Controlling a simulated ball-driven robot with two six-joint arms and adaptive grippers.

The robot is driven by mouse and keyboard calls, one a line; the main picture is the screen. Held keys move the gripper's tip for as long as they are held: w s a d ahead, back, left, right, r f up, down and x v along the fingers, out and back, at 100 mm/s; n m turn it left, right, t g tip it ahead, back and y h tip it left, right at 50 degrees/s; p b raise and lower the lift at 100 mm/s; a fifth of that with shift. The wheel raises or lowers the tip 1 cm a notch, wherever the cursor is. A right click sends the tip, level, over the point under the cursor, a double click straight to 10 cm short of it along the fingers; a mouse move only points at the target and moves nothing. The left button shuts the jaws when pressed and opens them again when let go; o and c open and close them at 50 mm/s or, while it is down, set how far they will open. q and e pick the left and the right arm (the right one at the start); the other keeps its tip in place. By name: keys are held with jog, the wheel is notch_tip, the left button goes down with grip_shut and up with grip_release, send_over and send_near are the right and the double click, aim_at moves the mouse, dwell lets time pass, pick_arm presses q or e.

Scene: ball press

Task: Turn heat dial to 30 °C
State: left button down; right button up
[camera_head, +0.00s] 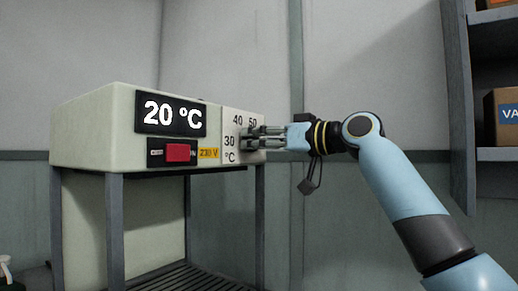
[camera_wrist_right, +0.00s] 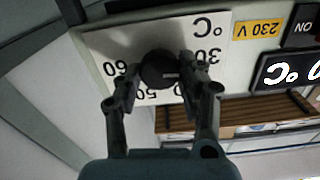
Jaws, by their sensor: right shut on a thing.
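The heat dial (camera_wrist_right: 158,70) is a dark round knob on a white scale plate (camera_head: 229,121) at the right of the machine's front. The right wrist view shows it upside down, with 30, 50 and 60 around it. My right gripper (camera_head: 250,137) comes from the right and is shut on the dial; its two fingers (camera_wrist_right: 157,84) sit on either side of the knob. In the head view the fingers hide most of the dial. The display (camera_head: 171,114) reads 20 °C. My left gripper is in neither view.
The pale machine (camera_head: 85,134) stands on a grey frame (camera_head: 117,230). A red switch (camera_head: 178,152) and a yellow 230 V label (camera_head: 208,154) are below the display. A shelf (camera_head: 462,110) with boxes stands at the far right.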

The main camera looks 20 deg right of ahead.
jog(key=shift+f+n, duration=0.2)
jog(key=shift+n, duration=0.4)
jog(key=o, duration=1.1)
jog(key=shift+o, duration=0.2)
notch_tip(320, 180, up, 10)
